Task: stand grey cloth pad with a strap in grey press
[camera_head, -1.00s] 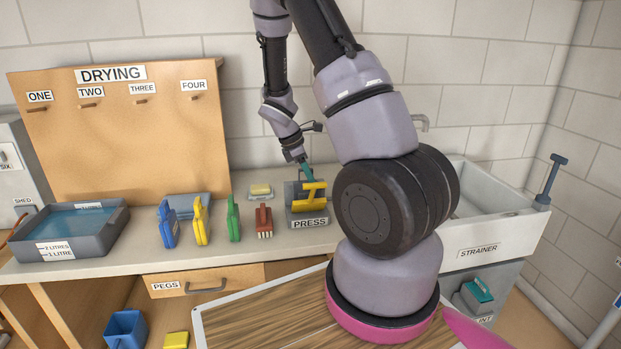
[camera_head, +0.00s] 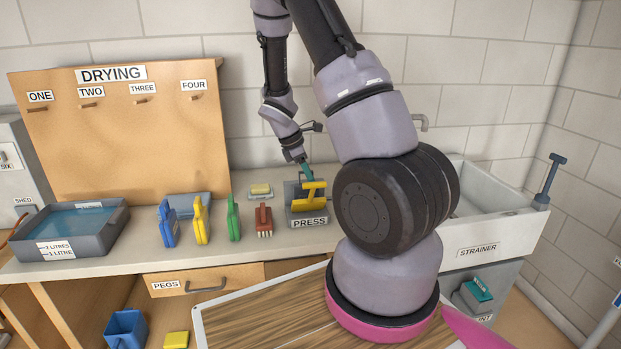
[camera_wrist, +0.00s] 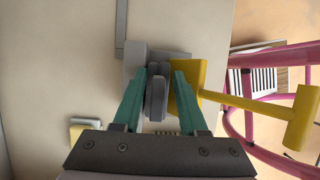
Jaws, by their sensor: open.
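The grey press (camera_head: 292,214) stands on the counter, with a yellow T-shaped handle (camera_head: 308,196) and a PRESS label on its front. In the wrist view the handle (camera_wrist: 262,108) reaches out to the right from the grey press body (camera_wrist: 138,60). The grey cloth pad (camera_wrist: 157,98) stands on edge between my teal fingers at the press, its narrow edge towards the camera. My gripper (camera_wrist: 160,82) is open around it, with a gap visible on the right side. In the head view my gripper (camera_head: 307,172) is over the press and the pad cannot be made out there.
Blue, yellow, green and red brushes (camera_head: 233,218) stand left of the press. A yellow sponge on a dish (camera_head: 260,189) lies close behind them. A water tray (camera_head: 88,232) is at far left, the sink (camera_head: 500,205) at right. The DRYING board (camera_head: 120,130) rises behind.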

